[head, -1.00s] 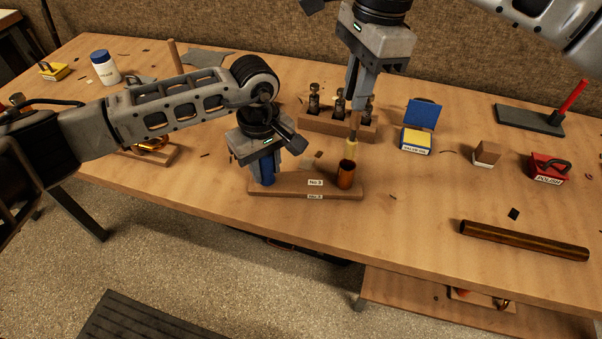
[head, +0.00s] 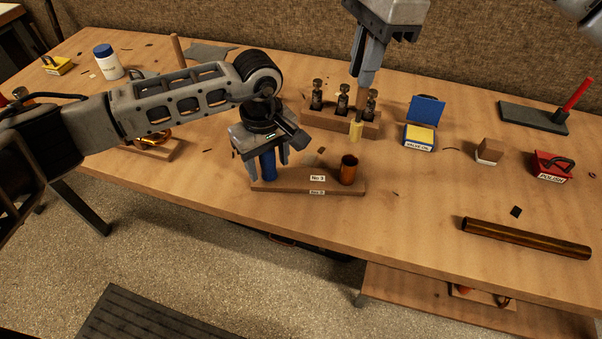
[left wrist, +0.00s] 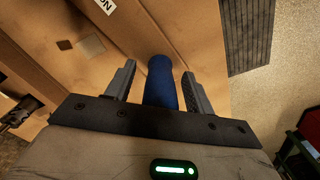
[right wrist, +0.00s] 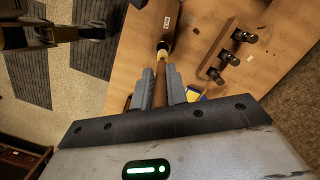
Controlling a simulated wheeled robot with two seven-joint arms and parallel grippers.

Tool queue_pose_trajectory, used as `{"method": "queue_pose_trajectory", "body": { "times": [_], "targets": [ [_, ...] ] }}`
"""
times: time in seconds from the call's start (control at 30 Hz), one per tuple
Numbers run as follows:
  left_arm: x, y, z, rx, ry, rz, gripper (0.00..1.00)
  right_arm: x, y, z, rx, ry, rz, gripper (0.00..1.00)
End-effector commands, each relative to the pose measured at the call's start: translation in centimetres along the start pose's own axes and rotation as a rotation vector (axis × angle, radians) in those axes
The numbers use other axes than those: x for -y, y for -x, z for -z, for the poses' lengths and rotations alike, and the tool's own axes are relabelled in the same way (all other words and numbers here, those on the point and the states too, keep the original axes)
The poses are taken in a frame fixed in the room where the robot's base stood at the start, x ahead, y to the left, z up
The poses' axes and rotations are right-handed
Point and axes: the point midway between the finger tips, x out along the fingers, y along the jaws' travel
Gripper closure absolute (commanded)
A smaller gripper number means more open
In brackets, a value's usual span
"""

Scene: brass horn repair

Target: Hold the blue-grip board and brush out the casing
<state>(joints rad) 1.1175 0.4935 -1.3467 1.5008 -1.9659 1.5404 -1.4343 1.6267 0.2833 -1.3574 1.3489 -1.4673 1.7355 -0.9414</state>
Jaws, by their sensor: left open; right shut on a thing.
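The board (head: 290,187) lies on the bench with labels reading No.3 on it. Its blue grip (head: 269,166) stands upright at the left end, and the copper-coloured casing (head: 348,170) stands at the right end. My left gripper (head: 268,168) is open around the blue grip; in the left wrist view the fingers stand apart on either side of the blue grip (left wrist: 161,82). My right gripper (head: 361,82) is shut on the brush's brown handle. The brush (head: 356,130), with a pale yellow head, hangs above and behind the casing, clear of it. It also shows in the right wrist view (right wrist: 161,62).
A wooden block with several valves (head: 342,120) stands behind the board.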

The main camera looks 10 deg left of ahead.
Motion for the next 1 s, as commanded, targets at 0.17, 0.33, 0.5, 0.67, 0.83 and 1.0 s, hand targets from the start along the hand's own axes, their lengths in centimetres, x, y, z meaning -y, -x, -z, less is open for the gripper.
{"method": "queue_pose_trajectory", "body": {
  "times": [0.17, 0.33, 0.5, 0.67, 0.83, 1.0],
  "targets": [
    [0.0, 1.1, 0.1, -0.002, 0.000, -0.001, 0.46, 0.0, 0.0, 0.0, 0.000, 0.000, 0.000, 1.00],
    [-0.1, 4.3, 0.1, -0.004, 0.000, -0.004, 0.46, 0.0, 0.0, 0.0, 0.000, 0.000, 0.000, 1.00],
    [-0.1, 8.0, 0.1, -0.004, -0.001, -0.003, 0.46, 0.0, 0.0, 0.0, 0.000, 0.000, 0.000, 1.00],
    [-0.1, 10.6, 0.0, -0.002, 0.000, -0.003, 0.46, 0.0, 0.0, 0.0, 0.000, 0.000, 0.000, 1.00],
    [0.0, 11.9, 0.0, -0.001, 0.000, 0.000, 0.46, 0.0, 0.0, 0.0, 0.000, 0.000, 0.000, 1.00],
    [0.0, 12.1, 0.0, 0.000, 0.000, 0.000, 0.46, 0.0, 0.0, 0.0, 0.000, 0.000, 0.000, 1.00]
  ]
}}
